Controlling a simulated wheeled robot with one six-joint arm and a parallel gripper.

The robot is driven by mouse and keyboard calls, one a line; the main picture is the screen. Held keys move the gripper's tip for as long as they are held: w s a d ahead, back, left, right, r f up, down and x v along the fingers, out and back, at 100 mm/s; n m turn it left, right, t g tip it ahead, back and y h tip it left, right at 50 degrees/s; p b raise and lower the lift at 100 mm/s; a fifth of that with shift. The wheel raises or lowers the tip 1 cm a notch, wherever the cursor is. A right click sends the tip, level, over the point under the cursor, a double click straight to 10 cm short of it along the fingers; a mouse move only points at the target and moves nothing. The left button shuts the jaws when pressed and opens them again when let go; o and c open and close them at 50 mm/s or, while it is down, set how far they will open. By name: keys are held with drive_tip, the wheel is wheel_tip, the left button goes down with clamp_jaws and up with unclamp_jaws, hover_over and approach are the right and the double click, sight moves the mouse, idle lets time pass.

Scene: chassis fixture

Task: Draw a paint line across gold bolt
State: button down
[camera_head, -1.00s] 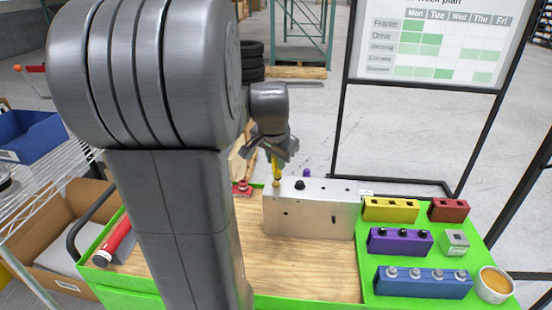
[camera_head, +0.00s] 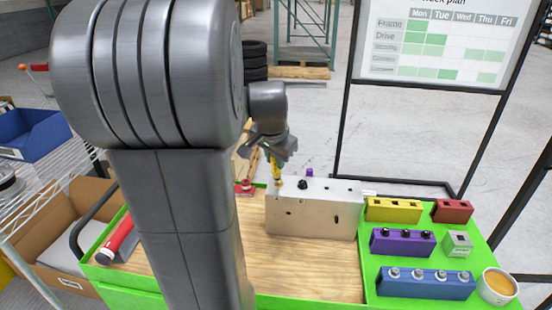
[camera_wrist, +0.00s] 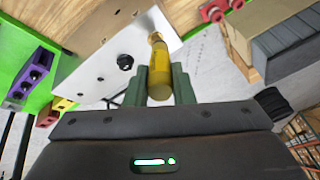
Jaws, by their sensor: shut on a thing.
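My gripper (camera_head: 277,150) is shut on a yellow paint marker (camera_head: 277,165), which points down at the left end of a silver metal block (camera_head: 312,215). In the wrist view the marker (camera_wrist: 161,75) sits between the two green fingers (camera_wrist: 160,90). A gold bolt (camera_head: 279,184) is on the block's top, under the marker's tip. The marker's tip is at or just above the bolt (camera_wrist: 155,38); I cannot tell whether they touch. No clear paint line can be made out. A black bolt (camera_head: 302,185) is just to the right.
The block stands on a wooden board (camera_head: 300,275) in a green-edged workbench. To the right are yellow (camera_head: 393,216), red (camera_head: 464,215), purple (camera_head: 385,246) and blue (camera_head: 410,289) blocks and a cup (camera_head: 497,287).

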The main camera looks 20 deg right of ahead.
drive_tip(key=shift+s+d+f, duration=0.15)
drive_tip(key=shift+s+d, duration=0.1)
drive_tip(key=shift+d, duration=0.15)
idle(0.5)
drive_tip(key=shift+r+p, duration=2.45)
drive_tip(key=shift+r, duration=0.7)
drive_tip(key=shift+w, duration=0.1)
